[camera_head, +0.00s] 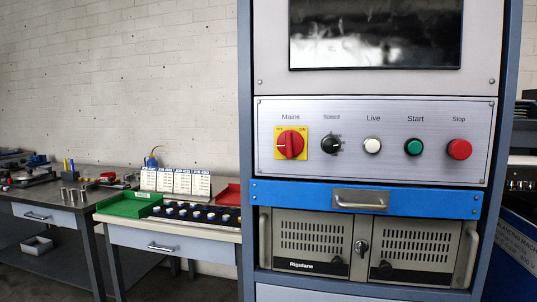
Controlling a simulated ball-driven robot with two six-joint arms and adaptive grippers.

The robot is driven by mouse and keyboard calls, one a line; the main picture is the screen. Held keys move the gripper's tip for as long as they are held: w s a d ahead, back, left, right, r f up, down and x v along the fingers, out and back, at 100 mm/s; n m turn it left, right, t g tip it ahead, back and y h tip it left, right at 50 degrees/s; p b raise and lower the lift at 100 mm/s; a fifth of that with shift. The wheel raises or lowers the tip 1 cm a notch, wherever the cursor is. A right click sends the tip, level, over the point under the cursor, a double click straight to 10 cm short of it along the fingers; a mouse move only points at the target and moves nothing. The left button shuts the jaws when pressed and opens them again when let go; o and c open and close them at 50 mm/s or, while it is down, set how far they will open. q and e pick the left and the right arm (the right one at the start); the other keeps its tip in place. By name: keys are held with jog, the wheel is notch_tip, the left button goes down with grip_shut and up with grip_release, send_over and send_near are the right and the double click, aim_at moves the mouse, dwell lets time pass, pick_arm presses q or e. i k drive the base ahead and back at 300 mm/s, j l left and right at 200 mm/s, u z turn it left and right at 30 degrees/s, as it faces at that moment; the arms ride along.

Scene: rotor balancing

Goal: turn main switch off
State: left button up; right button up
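The main switch (290,143) is a red rotary knob on a yellow square plate, under the label "Mains" at the left of the cabinet's control panel (375,170). "ON" shows at the plate's upper right, and smaller lettering shows at its upper left. Neither of my grippers is in view, and nothing touches the switch.
Right of the switch are a black speed knob (331,144), a white Live button (372,145), a green Start button (413,147) and a red Stop button (459,149). A blue drawer (278,195) with a protruding handle sits below. Workbenches (180,233) stand left.

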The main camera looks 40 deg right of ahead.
aim_at(290, 143)
jog(key=i+j+z, duration=0.7)
jog(key=i+j, duration=0.15)
jog(key=j, duration=0.25)
jog(key=z, duration=0.5)
